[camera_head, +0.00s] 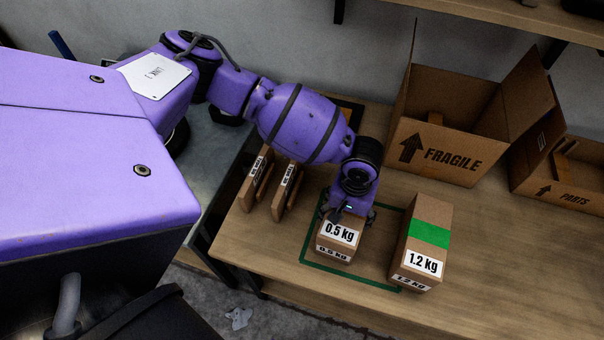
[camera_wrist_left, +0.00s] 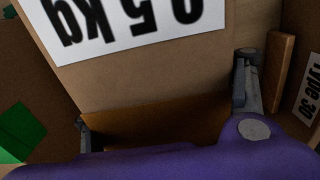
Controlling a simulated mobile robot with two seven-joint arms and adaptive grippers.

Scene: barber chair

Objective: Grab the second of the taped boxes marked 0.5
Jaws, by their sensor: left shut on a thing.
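A brown box labelled 0.5 kg (camera_head: 340,234) is at the green outline (camera_head: 352,278) on the wooden table; whether it touches the table I cannot tell. My left gripper (camera_head: 348,211) comes down over its far part and is shut on it. In the left wrist view the box (camera_wrist_left: 140,82) sits between the two fingers (camera_wrist_left: 165,107), its label upside down. A taller box labelled 1.2 kg (camera_head: 423,250) with green tape stands to the right. No other 0.5 box shows. My right gripper is not in view.
Two slim brown cartons (camera_head: 286,190) stand left of the held box. An open FRAGILE carton (camera_head: 433,150) and an open PARTS carton (camera_head: 558,186) stand at the back right. A shelf (camera_head: 500,15) hangs above. The table's front right is clear.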

